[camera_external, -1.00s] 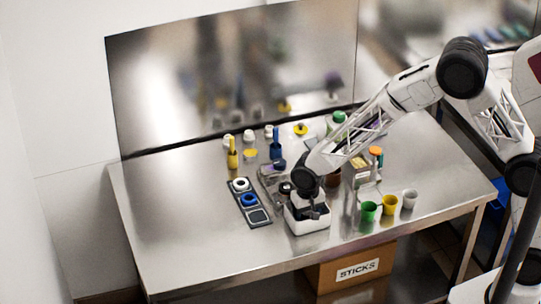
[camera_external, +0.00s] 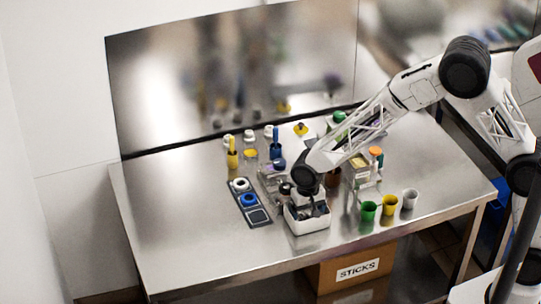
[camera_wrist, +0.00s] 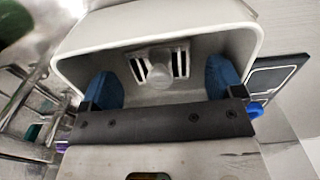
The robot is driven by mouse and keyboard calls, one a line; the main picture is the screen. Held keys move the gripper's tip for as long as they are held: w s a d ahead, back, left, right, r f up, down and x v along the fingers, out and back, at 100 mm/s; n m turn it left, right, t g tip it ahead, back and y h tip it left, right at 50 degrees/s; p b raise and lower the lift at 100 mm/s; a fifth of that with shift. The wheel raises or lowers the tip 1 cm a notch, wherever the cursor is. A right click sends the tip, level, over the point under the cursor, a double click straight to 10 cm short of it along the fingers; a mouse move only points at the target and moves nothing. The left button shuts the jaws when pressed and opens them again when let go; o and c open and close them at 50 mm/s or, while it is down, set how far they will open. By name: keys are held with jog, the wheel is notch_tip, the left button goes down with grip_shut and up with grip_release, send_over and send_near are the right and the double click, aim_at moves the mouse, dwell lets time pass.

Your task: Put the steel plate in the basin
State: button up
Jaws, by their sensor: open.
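The basin (camera_external: 309,225) is a white, open, rounded tub near the table's front edge; its rim and inner wall also fill the top of the wrist view (camera_wrist: 250,45). My gripper (camera_external: 316,209) points down into it, and its blue fingertips (camera_wrist: 163,82) are apart inside the rim. Between and beyond the fingertips is a pale grey piece with a round knob (camera_wrist: 158,72) and dark slots on both sides. It lies within the basin and may be the steel plate, but I cannot tell surely. My gripper body hides much of the basin's inside.
A dark tray (camera_external: 258,217) with a white ring and a blue ring lies left of the basin. Green (camera_external: 368,211), yellow (camera_external: 390,205) and grey (camera_external: 410,199) cups stand to the right. A metal rack (camera_wrist: 35,110) is close by at left in the wrist view. The left tabletop is clear.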

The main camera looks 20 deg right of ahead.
aim_at(307, 212)
notch_tip(307, 212, up, 11)
dwell(0.5)
dwell(0.8)
jog(key=s+d+r, duration=0.1)
jog(key=d+r, duration=0.4)
jog(key=d, duration=0.5)
jog(key=s+d+r+t, duration=0.1)
jog(key=d+r, duration=0.5)
jog(key=d, duration=0.5)
jog(key=s+d+r, duration=0.1)
jog(key=d+r, duration=0.4)
jog(key=d, duration=0.5)
jog(key=s+d+r+t, duration=0.1)
jog(key=s+d+r, duration=0.1)
jog(key=s+d, duration=1.9)
jog(key=shift+d+r+t, duration=0.25)
jog(key=shift+d+t, duration=0.05)
jog(key=shift+d, duration=0.65)
